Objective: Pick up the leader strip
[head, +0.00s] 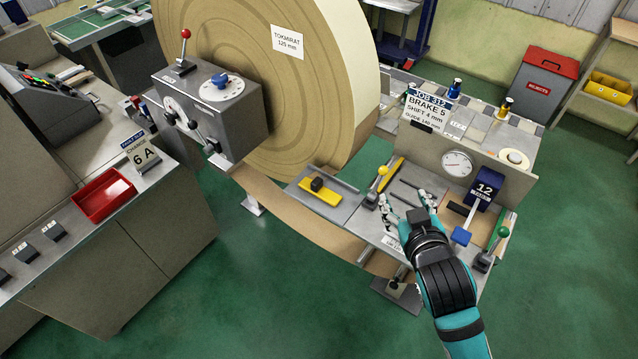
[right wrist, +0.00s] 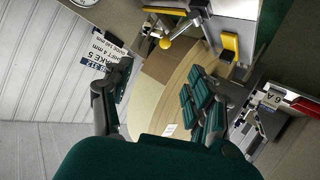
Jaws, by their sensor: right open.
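A broad brown paper strip (head: 310,222) runs from under the large paper roll (head: 225,90) to the metal work table (head: 350,205); I cannot tell for sure whether it is the leader strip. A tan piece (head: 483,228) also lies at the table's right side. My right gripper (head: 406,200) is over the table's front part, its fingers spread with nothing between them. In the right wrist view, the fingers (right wrist: 155,100) stand apart with the roll (right wrist: 148,105) showing beyond them. The gripper hides part of the table. My left gripper is not in view.
A grey control box (head: 212,108) stands left of the table. Green floor (head: 240,290) is clear in front.

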